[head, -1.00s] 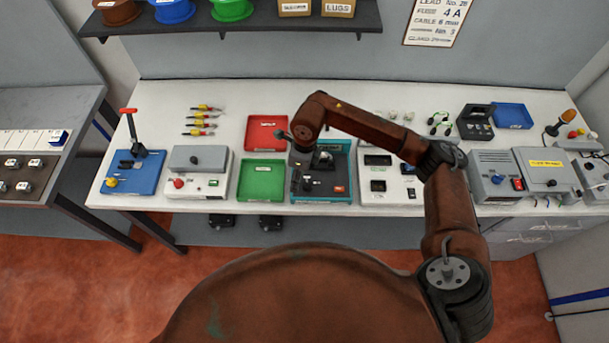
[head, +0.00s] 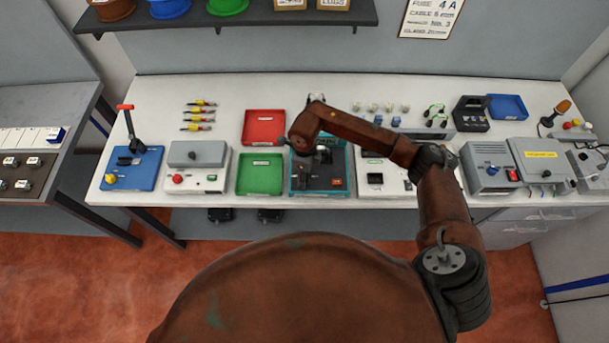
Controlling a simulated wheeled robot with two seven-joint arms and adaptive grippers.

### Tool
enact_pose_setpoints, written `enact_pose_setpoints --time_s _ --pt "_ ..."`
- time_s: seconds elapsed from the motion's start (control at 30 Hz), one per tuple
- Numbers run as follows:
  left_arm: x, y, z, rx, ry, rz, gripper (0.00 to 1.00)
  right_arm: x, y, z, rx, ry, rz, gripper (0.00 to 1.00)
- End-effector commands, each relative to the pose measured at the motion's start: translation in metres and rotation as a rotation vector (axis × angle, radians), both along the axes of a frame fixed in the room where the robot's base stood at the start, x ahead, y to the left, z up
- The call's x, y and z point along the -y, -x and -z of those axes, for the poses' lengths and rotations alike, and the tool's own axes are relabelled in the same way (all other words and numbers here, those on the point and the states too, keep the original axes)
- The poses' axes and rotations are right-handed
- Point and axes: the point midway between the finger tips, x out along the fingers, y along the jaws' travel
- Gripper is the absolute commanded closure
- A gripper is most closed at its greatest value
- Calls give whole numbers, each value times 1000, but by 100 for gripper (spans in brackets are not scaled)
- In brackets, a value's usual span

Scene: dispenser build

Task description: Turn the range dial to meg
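No dial marked meg can be made out at this size. A white instrument (head: 371,191) with dark displays stands on the bench, right of a teal-edged unit (head: 296,188). My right arm crosses over its back part and hides some of its face. My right gripper (head: 323,156) hangs down over the teal-edged unit, left of the white instrument. It is small and dark against dark parts, so its fingers and any contact cannot be made out. My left gripper is not in view.
Red (head: 264,122) and green (head: 261,176) trays lie left of the teal-edged unit. A grey-lidded white box (head: 212,184) and a blue lever base (head: 148,170) stand farther left. Small connectors lie behind the white instrument.

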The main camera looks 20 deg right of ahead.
Motion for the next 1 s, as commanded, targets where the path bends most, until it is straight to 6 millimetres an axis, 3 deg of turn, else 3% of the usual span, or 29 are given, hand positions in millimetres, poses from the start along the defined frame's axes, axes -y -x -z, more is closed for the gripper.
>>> enact_pose_setpoints --time_s 0.07,0.67,1.0 --pt "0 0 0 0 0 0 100 0 0 0 0 0 0 59" --pt "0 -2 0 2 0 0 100 0 0 -1 1 -1 1 100" --pt "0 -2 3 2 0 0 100 0 0 0 1 1 55 100"
